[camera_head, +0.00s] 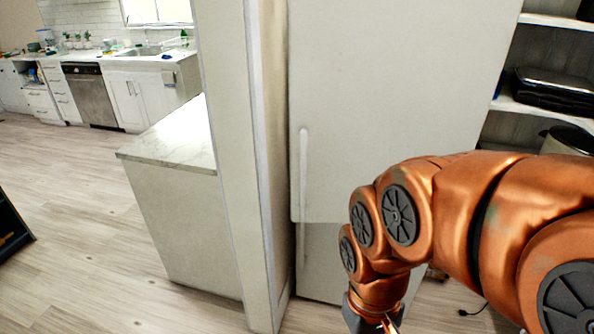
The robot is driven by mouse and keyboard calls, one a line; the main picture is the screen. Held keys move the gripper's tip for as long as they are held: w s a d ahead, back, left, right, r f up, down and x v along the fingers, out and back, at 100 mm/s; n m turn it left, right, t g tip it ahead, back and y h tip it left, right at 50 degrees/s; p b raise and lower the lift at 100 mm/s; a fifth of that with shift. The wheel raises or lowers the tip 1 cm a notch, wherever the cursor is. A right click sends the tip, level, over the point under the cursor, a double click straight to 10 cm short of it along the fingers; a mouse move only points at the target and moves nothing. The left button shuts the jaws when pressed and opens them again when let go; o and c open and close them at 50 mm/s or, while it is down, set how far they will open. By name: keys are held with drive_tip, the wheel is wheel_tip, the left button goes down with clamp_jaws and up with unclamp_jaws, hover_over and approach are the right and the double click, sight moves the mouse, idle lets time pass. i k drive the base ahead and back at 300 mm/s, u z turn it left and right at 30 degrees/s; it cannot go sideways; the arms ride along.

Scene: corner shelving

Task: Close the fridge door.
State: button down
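The tall pale fridge (395,90) stands in front of me, between a wall end and the shelving. Its large upper door faces me, with a long vertical handle (303,165) near its left edge. A lower section (320,262) shows below the upper door's bottom edge. I cannot tell whether either door is fully shut. My copper-coloured arm crosses the lower right and hides part of the fridge's lower section. My gripper (374,322) is at the bottom edge, low in front of the fridge; its fingers are mostly cut off, so their opening is unclear.
A wall end (233,150) stands left of the fridge, with a marble-topped counter (178,140) beyond it. Shelves at right hold a black case (553,90). A dark cable (474,311) lies on the floor. Wooden floor (70,220) is open at left.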

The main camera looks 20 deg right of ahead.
sight(374, 87)
drive_tip(key=u, duration=2.55)
drive_tip(key=i, duration=0.35)
drive_tip(key=z, duration=2.25)
